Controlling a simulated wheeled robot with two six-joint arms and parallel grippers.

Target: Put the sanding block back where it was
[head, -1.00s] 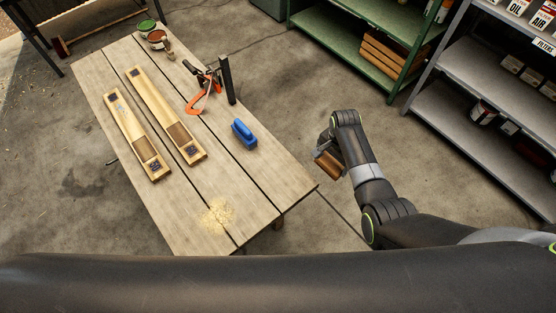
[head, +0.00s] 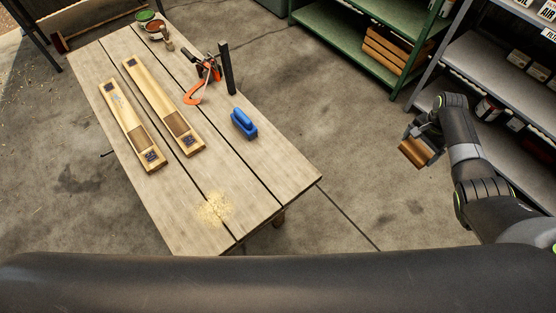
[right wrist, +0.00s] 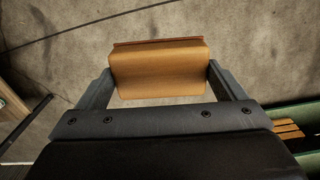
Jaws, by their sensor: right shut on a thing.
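The sanding block (head: 417,151) is a brown, wood-coloured block. My right gripper (head: 421,145) is shut on it and holds it over the concrete floor, right of the workbench and before the grey shelf. In the right wrist view the sanding block (right wrist: 158,72) sits between the two fingers, with a reddish-brown layer along its far edge. My left gripper is not in view; a dark part of my own body crosses the bottom of the head view.
The grey shelf (head: 490,62) holds boxes and cans. Floor between bench and shelves is clear.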

